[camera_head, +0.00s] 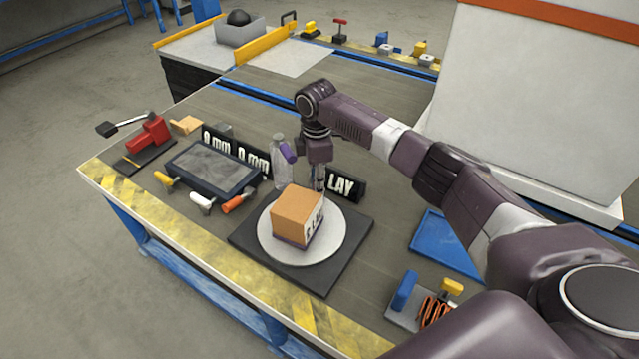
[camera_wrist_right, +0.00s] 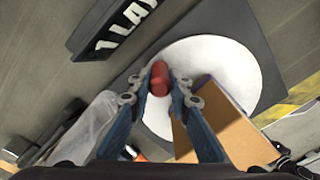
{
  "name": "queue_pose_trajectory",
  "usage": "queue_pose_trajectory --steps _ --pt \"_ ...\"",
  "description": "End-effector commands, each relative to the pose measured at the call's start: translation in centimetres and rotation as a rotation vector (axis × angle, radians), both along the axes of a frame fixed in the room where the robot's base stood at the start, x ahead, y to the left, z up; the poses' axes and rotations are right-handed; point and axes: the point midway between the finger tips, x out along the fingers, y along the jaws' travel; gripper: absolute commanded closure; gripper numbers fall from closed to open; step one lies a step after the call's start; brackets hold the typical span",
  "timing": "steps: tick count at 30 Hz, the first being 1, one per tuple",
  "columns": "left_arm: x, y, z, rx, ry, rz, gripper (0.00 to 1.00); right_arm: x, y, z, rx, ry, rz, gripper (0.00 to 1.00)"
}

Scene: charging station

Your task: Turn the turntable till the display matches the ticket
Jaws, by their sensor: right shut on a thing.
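The turntable is a round white disc (camera_head: 336,232) on a dark square base (camera_head: 325,277); the disc also shows in the wrist view (camera_wrist_right: 235,62). My right gripper (camera_head: 319,186) is at the disc's far edge, behind the box. In the wrist view its fingers (camera_wrist_right: 160,80) are shut on a red knob (camera_wrist_right: 160,72) at the disc. Black signs read "0 mm 0 mm" (camera_head: 235,150) and "LAY" (camera_head: 344,186), the latter partly hidden by my gripper. I cannot identify the ticket. My left gripper is not in view.
A dark tablet-like panel (camera_head: 212,168) lies left of the turntable. A clear bottle (camera_head: 279,170) stands close behind the box, left of my gripper. Small coloured tools lie in front of the panel. A blue tray (camera_head: 440,243) lies to the right.

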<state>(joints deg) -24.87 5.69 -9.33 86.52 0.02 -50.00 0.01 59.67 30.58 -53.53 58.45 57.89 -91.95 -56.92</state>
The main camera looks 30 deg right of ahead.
Motion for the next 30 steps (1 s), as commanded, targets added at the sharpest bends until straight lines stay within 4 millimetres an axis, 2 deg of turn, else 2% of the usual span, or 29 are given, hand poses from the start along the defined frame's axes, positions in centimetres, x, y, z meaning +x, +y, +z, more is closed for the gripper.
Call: queue_pose_trajectory --steps 9,19,20,24,30 --pt "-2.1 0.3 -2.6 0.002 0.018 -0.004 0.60 1.2 1.3 0.1 0.002 0.001 0.176 1.00" --pt "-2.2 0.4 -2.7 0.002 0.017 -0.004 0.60 1.3 1.4 0.0 0.003 0.000 0.190 1.00" --pt "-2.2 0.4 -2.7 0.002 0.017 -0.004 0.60 1.3 1.4 0.0 0.003 0.000 0.190 0.80" --pt "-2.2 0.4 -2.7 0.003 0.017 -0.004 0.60 1.3 1.4 0.0 0.002 0.001 0.190 0.64" --pt "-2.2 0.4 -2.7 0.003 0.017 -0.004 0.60 1.3 1.3 0.0 0.001 0.001 0.189 0.64"
